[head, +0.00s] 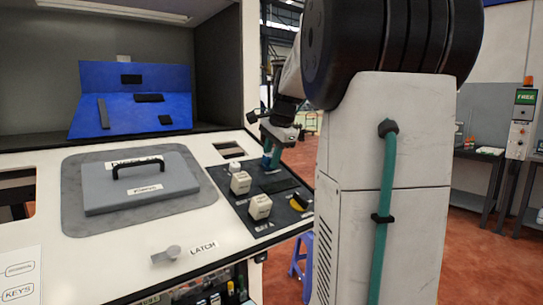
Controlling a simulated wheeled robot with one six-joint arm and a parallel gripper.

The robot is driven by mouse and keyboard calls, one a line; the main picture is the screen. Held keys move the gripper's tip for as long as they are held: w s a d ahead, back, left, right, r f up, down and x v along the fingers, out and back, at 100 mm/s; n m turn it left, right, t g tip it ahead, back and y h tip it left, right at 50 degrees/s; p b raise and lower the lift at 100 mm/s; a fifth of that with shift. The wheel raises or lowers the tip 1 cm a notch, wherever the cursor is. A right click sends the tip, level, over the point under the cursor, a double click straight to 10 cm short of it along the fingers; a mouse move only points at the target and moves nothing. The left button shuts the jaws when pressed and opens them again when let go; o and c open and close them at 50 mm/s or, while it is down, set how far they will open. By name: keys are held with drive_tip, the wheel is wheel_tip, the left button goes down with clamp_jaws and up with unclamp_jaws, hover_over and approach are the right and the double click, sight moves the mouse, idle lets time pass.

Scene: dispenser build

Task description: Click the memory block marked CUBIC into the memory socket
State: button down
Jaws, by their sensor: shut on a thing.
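My gripper (272,158) is at the far right of the dark panel (228,188), its teal fingers pointing down close to the panel's back edge. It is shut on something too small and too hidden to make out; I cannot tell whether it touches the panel. Two cream blocks with dark marks stand on the panel, one at the middle (240,183) and one nearer the front (260,207). Their marks are too small to read, so I cannot tell which block is CUBIC. I cannot pick out the memory socket for certain.
A grey lid (141,190) with a black handle lies left of the panel. A small white piece (234,166) and a yellow piece (299,203) are on the panel. A blue board (135,98) with black parts stands behind.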

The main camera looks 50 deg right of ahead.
drive_tip(key=c, duration=0.6)
unclamp_jaws()
drive_tip(key=shift+r, duration=0.1)
drive_tip(key=shift+v, duration=2.95)
